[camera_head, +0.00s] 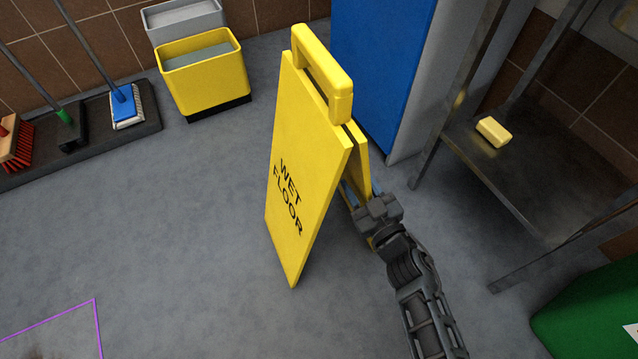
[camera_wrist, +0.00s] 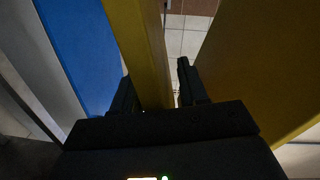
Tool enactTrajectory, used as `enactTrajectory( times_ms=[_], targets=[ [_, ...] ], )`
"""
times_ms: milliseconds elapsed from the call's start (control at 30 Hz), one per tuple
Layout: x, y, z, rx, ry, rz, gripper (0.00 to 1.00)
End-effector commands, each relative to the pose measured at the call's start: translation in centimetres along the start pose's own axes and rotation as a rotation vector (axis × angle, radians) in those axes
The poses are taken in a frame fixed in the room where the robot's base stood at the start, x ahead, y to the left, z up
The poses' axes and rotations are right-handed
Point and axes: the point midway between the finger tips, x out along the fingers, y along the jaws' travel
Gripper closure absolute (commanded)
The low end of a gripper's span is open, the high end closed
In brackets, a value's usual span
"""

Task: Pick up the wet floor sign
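The yellow wet floor sign (camera_head: 303,170) stands upright on the grey floor as an A-frame, with a looped handle (camera_head: 325,75) on top. Its front panel reads "WET FLOOR"; most of its rear panel (camera_head: 361,158) is hidden. My gripper (camera_head: 365,203) is low at the sign's right side, by the rear panel, with its fingertips partly hidden. In the wrist view, my gripper (camera_wrist: 156,88) has its fingers apart, with a yellow panel (camera_wrist: 142,45) between them. A gap shows beside the right finger. The other yellow panel (camera_wrist: 250,65) fills the right side.
A blue cabinet (camera_head: 375,60) stands close behind the sign. A yellow bucket (camera_head: 205,80) and brushes are at back left. Floor at left is clear, with a purple outline (camera_head: 97,325).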

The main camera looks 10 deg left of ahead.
Motion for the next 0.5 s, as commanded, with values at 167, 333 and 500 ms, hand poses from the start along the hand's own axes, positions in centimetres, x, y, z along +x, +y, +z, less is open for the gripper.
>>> enactTrajectory(
  times_ms=[167,333,500],
  targets=[
    [-0.02,0.02,-0.01,0.000,0.000,0.000,0.75],
    [-0.03,0.02,-0.01,0.000,0.000,0.000,0.91],
    [-0.03,0.01,0.00,0.000,0.001,0.000,1.00]
  ],
)
